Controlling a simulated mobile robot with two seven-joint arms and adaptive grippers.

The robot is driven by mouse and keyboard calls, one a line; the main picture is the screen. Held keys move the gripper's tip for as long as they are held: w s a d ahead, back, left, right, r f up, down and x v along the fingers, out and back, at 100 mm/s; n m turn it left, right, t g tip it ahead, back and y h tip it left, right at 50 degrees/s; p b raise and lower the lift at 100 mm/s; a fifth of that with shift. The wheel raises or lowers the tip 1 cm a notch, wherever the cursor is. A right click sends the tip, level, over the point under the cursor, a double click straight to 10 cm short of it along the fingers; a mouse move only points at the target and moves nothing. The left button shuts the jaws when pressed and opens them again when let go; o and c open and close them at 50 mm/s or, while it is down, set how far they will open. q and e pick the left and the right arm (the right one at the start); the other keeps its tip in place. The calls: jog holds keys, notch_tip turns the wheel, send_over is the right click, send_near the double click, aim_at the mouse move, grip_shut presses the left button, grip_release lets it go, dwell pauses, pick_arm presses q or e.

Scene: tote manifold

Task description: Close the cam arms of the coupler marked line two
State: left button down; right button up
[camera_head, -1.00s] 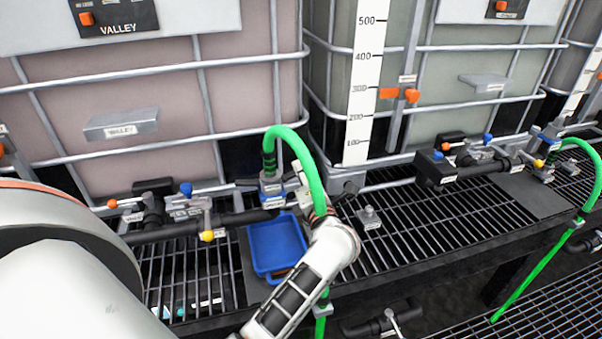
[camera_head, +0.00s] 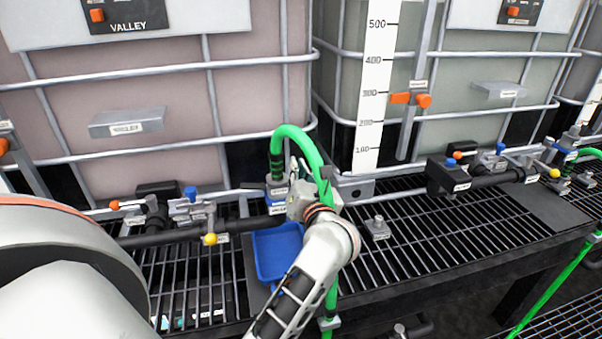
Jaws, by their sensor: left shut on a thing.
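A coupler (camera_head: 278,193) with a blue band sits at the lower end of a bent green hose (camera_head: 301,134), left of the middle of the head view. A small label is on it, too small to read. My left gripper (camera_head: 297,196) is at the coupler's right side, partly behind the hose. It is shut on a part of the coupler. Its fingertips and the cam arms are largely hidden, so I cannot tell how the arms stand. A second coupler (camera_head: 571,143) with a green hose shows at the right edge. My right gripper is not in view.
A blue tray (camera_head: 266,262) lies on the black grating (camera_head: 420,235) below the coupler. Black pipes with coloured valve knobs run along both sides. Caged totes stand behind, with a white scale (camera_head: 373,95) between them. A small grey fitting (camera_head: 378,228) stands right of the gripper.

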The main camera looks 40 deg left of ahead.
pick_arm(q)
jog(key=shift+s+a+n, duration=0.1)
jog(key=shift+a+n, duration=0.05)
jog(key=shift+n, duration=0.35)
